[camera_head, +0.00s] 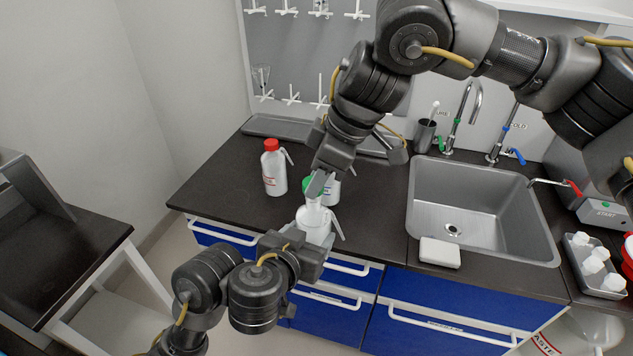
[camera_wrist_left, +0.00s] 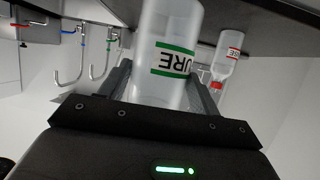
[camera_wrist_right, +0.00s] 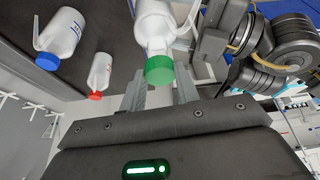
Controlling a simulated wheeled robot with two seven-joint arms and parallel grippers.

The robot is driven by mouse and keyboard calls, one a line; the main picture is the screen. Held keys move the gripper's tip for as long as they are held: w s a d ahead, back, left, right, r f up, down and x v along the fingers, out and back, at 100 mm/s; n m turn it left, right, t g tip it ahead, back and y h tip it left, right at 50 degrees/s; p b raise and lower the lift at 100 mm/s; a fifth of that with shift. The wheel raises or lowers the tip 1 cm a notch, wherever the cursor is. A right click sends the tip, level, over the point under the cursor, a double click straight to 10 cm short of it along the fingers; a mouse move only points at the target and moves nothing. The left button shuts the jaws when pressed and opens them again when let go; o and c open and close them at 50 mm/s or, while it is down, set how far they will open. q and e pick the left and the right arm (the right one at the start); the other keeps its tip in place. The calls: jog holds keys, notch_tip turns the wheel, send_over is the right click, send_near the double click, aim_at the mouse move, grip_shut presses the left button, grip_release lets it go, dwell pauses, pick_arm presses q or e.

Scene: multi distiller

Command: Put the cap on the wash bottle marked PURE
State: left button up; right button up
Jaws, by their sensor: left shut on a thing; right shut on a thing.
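The white wash bottle (camera_head: 314,226) has a side spout and stands near the counter's front edge. Its green-banded label ending in "URE" shows on the bottle in the left wrist view (camera_wrist_left: 168,62). My left gripper (camera_head: 316,247) is shut on its body from the front. The green cap (camera_head: 309,186) is at the top of the bottle's neck, in line with it. My right gripper (camera_head: 318,184) is shut on this cap from above. In the right wrist view the green cap (camera_wrist_right: 159,70) meets the bottle top; whether it is fully seated I cannot tell.
A red-capped bottle (camera_head: 273,168) stands behind to the left. A blue-capped bottle (camera_wrist_right: 61,38) stands close behind the held one, partly hidden in the head view. The sink (camera_head: 478,205) lies right, with a white block (camera_head: 439,253) at its front edge.

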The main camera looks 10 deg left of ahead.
aim_at(315, 201)
jog(key=shift+f, duration=0.9)
jog(key=shift+f, duration=0.55)
jog(key=m, duration=0.2)
jog(key=m+t, duration=0.2)
jog(key=m, duration=0.1)
jog(key=shift+s+a+m+h, duration=0.1)
jog(key=shift+s+m+h, duration=0.2)
jog(key=shift+h, duration=0.1)
jog(key=m, duration=0.1)
jog(key=m+t+h, duration=0.1)
jog(key=m, duration=0.1)
jog(key=shift+a+m, duration=0.2)
jog(key=shift+m, duration=0.4)
jog(key=shift+d, duration=0.1)
jog(key=o, duration=1)
